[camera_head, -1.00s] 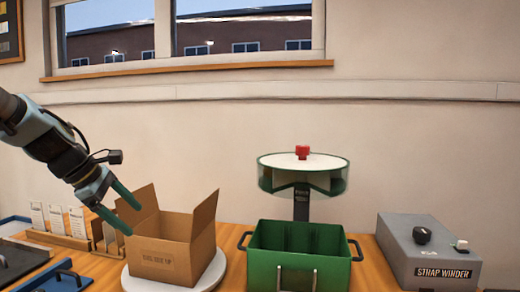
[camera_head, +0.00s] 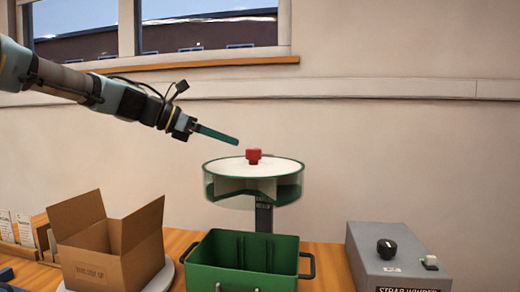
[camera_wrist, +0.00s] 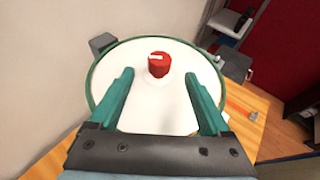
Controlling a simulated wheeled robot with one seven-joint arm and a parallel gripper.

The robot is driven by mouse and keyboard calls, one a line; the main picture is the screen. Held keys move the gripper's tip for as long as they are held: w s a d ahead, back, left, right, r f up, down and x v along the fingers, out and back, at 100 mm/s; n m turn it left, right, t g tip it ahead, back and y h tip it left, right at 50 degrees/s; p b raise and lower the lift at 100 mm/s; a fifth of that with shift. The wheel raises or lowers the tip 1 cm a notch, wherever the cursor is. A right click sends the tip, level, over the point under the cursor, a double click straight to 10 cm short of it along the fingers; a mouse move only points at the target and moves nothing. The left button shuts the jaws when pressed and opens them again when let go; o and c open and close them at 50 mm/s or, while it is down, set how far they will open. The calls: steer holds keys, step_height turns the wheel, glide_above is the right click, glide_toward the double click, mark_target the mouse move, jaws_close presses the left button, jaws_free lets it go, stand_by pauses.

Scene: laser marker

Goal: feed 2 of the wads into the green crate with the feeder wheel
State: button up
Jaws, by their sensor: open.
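The feeder wheel (camera_head: 224,168) is a round drum with a white top and green rim on a dark post. Its red knob (camera_head: 253,156) stands at the centre of the top. The green crate (camera_head: 200,262) sits on the table below and in front of the drum. My gripper (camera_head: 237,140) is open and empty, up and left of the knob. In the wrist view its two green fingers (camera_wrist: 160,78) point across the white top (camera_wrist: 150,115), with the red knob (camera_wrist: 159,66) ahead between their tips. No wads can be made out.
An open cardboard box (camera_head: 120,262) on a white turntable stands left of the crate. A grey strap winder (camera_head: 370,262) with a black knob (camera_head: 386,248) stands to the right. Small cards in a wooden holder (camera_head: 20,249) are at far left.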

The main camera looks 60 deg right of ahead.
mark_target(253, 150)
steer(key=p+x, duration=0.2)
steer(key=x, duration=0.7)
steer(key=shift+d+f+p, duration=0.1)
steer(key=shift+p, duration=0.2)
jaws_close()
stand_by(0.5)
